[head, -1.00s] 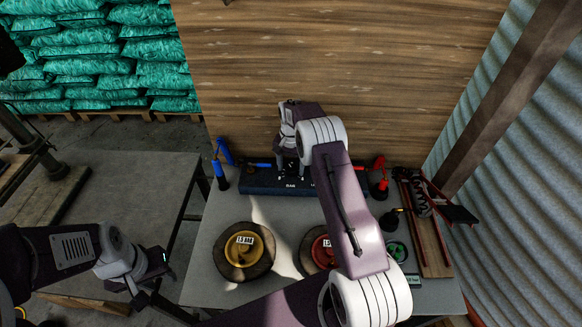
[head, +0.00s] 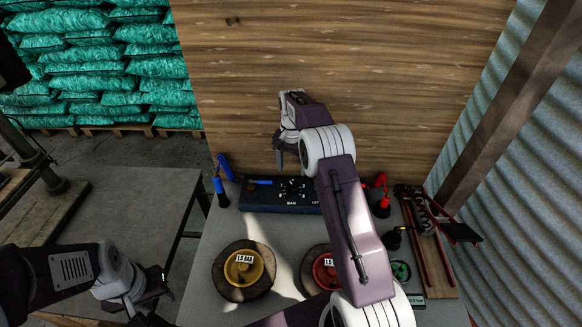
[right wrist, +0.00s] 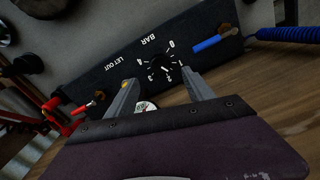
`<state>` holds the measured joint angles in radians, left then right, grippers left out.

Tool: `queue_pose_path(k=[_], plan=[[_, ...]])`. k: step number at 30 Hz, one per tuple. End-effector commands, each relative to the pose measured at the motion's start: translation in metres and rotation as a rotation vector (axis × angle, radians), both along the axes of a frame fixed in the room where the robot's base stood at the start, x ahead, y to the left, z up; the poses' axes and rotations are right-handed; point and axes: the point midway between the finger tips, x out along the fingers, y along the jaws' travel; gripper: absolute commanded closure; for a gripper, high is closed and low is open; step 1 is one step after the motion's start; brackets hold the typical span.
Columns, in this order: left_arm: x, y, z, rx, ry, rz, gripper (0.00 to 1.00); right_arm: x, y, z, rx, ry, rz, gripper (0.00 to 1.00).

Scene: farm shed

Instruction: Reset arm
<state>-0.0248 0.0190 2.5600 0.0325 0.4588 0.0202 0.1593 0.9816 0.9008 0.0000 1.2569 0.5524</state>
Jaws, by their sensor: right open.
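My right gripper (head: 280,152) is open and empty, held above the back of a dark control panel (head: 250,203). In the right wrist view its two fingers (right wrist: 160,92) stand apart, with the panel (right wrist: 110,75) beyond them. The panel carries a dial (right wrist: 162,66) marked BAR, a LET OUT label, a blue lever (right wrist: 212,41) and a red lever (right wrist: 84,107).
The grey bench (head: 210,250) holds a yellow disc (head: 243,267) labelled 1.5 BAR and a red disc (head: 324,272), partly hidden by my right arm. A plank wall (head: 400,80) rises behind.

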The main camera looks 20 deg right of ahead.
Motion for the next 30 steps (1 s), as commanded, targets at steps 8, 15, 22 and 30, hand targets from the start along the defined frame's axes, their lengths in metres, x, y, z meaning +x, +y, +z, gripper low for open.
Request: queue_pose_path(k=[8,15,22,30], plan=[[0.000,0.000,0.000,0.000,0.000,0.000,0.64,0.003,0.005,0.008,-0.002,-0.016,0.011,0.39],[0.000,0.000,0.000,0.000,0.000,0.000,0.64,-0.020,0.040,0.088,-0.009,-0.090,0.075,0.39],[0.000,0.000,0.000,0.000,0.000,0.000,0.64,-0.100,0.073,0.099,-0.001,-0.086,0.209,0.39],[0.000,0.000,0.000,0.000,0.000,0.000,0.64,-0.221,0.091,0.053,0.002,-0.072,0.441,0.39]])
